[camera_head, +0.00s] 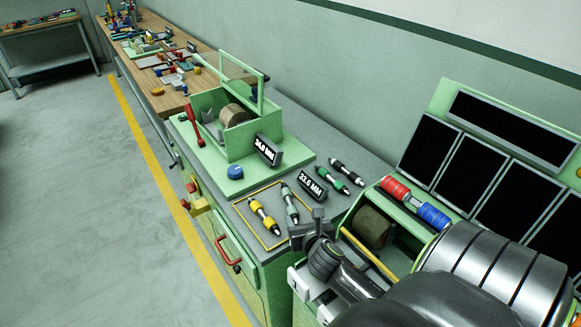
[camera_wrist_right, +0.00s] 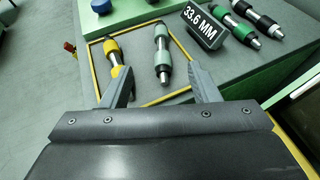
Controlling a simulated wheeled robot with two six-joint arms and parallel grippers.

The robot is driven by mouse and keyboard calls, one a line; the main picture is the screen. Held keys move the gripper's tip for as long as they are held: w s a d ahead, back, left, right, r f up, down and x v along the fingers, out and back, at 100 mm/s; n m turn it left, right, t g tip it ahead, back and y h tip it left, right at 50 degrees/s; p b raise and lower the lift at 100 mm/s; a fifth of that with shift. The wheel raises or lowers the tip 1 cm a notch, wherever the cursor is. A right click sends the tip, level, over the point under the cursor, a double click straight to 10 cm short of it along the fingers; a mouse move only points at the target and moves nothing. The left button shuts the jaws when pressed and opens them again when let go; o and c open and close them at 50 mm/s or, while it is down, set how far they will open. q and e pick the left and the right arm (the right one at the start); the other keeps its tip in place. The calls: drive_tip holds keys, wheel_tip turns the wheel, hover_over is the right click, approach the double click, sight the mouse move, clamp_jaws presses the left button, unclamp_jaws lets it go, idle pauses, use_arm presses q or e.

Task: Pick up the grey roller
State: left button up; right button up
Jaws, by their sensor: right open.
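The grey roller (camera_head: 290,204) lies inside the yellow-outlined area on the grey worktop, to the right of the yellow roller (camera_head: 264,217). In the right wrist view the grey roller (camera_wrist_right: 162,55) has a grey-green body with metal ends and lies beyond the fingers. The yellow roller (camera_wrist_right: 113,52) is left of it. My right gripper (camera_head: 307,224) is open and empty, close to the near end of the grey roller. In the wrist view its two fingers (camera_wrist_right: 165,84) stand wide apart, with the roller's line between them. My left gripper is not in view.
A "33.6 MM" display (camera_head: 312,184) stands right of the grey roller, with a green roller (camera_head: 332,180) and a black roller (camera_head: 347,172) beyond. A green machine (camera_head: 222,133) stands behind. Red (camera_head: 396,190) and blue (camera_head: 434,216) rollers sit in a rack at right.

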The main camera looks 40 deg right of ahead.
drive_tip(key=b, duration=0.4)
approach(294, 214)
drive_tip(key=p+x, duration=0.1)
drive_tip(key=x, duration=0.4)
drive_tip(key=shift+w+d, duration=0.2)
drive_tip(key=shift+x, duration=3.2)
drive_tip(key=shift+a+f, duration=0.1)
clamp_jaws()
